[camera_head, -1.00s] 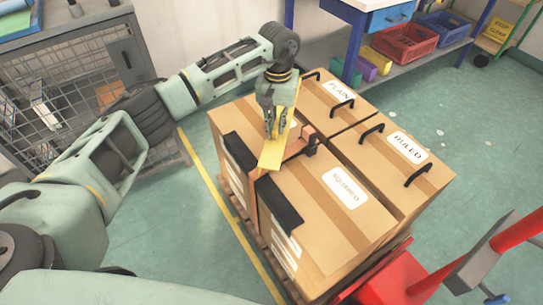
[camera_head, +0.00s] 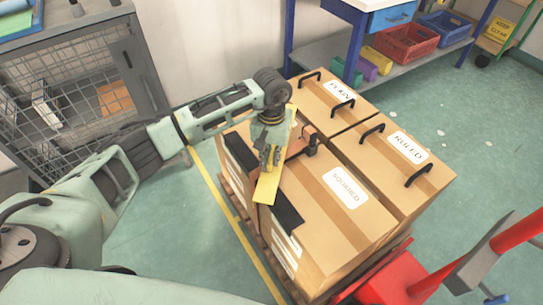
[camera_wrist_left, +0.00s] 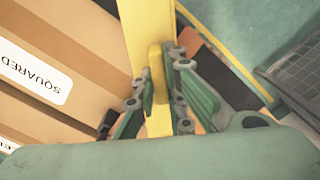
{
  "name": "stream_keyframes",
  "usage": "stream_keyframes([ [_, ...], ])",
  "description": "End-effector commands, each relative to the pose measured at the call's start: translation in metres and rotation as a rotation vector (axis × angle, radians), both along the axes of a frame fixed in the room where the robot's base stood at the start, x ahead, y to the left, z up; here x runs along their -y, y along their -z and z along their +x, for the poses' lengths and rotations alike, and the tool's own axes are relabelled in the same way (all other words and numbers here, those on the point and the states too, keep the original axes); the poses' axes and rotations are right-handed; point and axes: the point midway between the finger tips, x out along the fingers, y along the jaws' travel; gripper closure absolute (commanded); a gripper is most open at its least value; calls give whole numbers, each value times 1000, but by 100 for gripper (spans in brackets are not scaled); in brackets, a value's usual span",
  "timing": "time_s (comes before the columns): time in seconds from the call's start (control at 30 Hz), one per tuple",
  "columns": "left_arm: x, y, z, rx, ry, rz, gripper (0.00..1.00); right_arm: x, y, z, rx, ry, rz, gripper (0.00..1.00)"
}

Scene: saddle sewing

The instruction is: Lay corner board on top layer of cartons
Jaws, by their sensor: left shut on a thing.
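The corner board is a long yellow strip (camera_head: 267,188), with its near end over the left top edge of the cartons. My left gripper (camera_head: 271,160) is shut on it. In the left wrist view the fingers (camera_wrist_left: 158,85) close on either side of the yellow board (camera_wrist_left: 136,35). I cannot tell whether the board touches the cartons. The top layer shows the "SQUARED" carton (camera_head: 325,220), the "RULED" carton (camera_head: 375,150) and the "PLAIN" carton (camera_head: 320,78). My right gripper is not in view.
A wire cage (camera_head: 75,100) stands left, a blue-legged bench (camera_head: 360,50) behind, and red equipment (camera_head: 395,280) at lower right.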

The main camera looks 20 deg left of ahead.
Motion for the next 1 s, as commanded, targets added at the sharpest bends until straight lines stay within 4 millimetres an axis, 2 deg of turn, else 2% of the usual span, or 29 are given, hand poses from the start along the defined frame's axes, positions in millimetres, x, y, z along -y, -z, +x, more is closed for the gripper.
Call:
stream_keyframes([
  [0.2,0,1,0,1,1,0,100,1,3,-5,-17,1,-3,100],
  [0.23,0,2,0,0,0,0,89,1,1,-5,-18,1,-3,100],
  [0.43,0,1,0,-1,0,0,71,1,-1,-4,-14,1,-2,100],
  [0.87,0,-1,0,-1,0,0,71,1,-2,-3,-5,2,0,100],
  [1.0,0,-27,2,5,2,0,71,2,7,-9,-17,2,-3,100],
])
